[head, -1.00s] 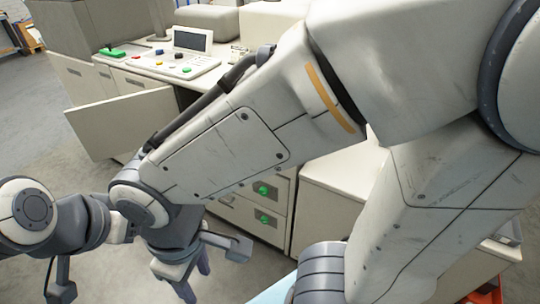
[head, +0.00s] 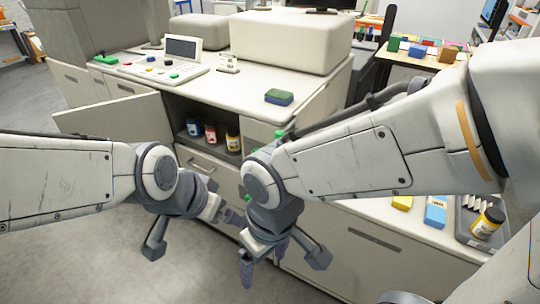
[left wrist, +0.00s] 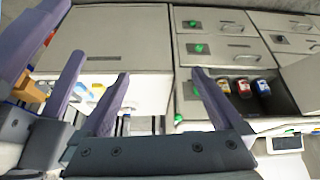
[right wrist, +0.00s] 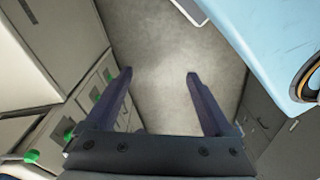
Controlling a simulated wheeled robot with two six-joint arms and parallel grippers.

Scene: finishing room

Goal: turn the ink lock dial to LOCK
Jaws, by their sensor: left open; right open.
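Green dials sit on the pale cabinet's front: one (head: 279,134) beside the open compartment in the head view, several in the left wrist view (left wrist: 199,48) and right wrist view (right wrist: 68,134). I cannot read their labels or tell which is the ink lock dial. My right gripper (head: 263,262) is open and points down in front of the drawers; the right wrist view shows only floor between its fingers (right wrist: 158,74). My left gripper (head: 232,217) is just left of it, partly hidden by it; the left wrist view shows its fingers (left wrist: 161,74) open and empty. Both are apart from the dials.
An open door (head: 110,118) juts out at left, beside a compartment with several ink jars (head: 232,141). A control panel (head: 163,67) and sponge-like block (head: 279,97) are on top. A low counter at right holds a yellow jar (head: 487,223) and blue pack (head: 435,211). Floor at left is clear.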

